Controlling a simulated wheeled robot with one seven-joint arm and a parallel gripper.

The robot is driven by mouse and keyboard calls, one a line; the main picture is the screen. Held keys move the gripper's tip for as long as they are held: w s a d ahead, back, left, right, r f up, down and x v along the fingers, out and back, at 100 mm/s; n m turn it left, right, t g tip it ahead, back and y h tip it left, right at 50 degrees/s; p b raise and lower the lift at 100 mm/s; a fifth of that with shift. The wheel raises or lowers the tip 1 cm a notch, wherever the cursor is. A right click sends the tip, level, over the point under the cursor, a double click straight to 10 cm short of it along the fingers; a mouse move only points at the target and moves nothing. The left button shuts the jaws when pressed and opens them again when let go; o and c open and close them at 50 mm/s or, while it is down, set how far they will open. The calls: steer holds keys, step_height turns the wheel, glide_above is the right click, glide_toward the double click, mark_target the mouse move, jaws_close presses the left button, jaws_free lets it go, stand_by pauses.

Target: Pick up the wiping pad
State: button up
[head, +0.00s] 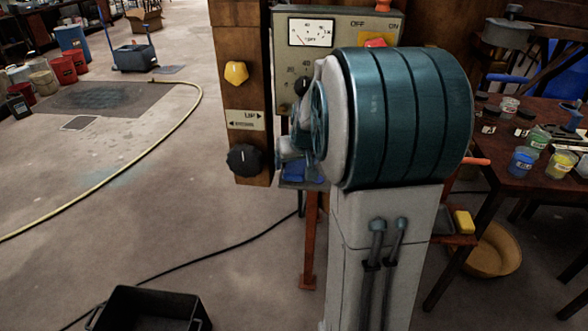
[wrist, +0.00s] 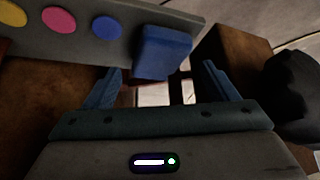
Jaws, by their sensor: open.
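A blue block (wrist: 163,52), which looks like the wiping pad, shows in the wrist view at the edge of a grey panel. It lies ahead of my gripper (wrist: 162,72), between the lines of its two blue fingers and nearer the left one. The fingers are apart and nothing is held. I cannot tell the exact gap to the block. In the head view a blue piece (head: 304,172) shows low on the control stand, partly hidden by my arm. My fingers are not clear there.
The control panel (head: 345,28) has a gauge and knobs. A black knob (head: 244,160) projects from its brown post and also shows close right of my gripper in the wrist view (wrist: 292,95). A yellow block (head: 463,221) sits at right. A table (head: 500,160) holds jars.

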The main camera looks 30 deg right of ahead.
mark_target(296, 167)
steer(key=x, duration=0.3)
steer(key=shift+w+f, duration=0.1)
steer(key=shift+f, duration=0.2)
steer(key=c, duration=0.9)
steer(key=shift+c, duration=0.2)
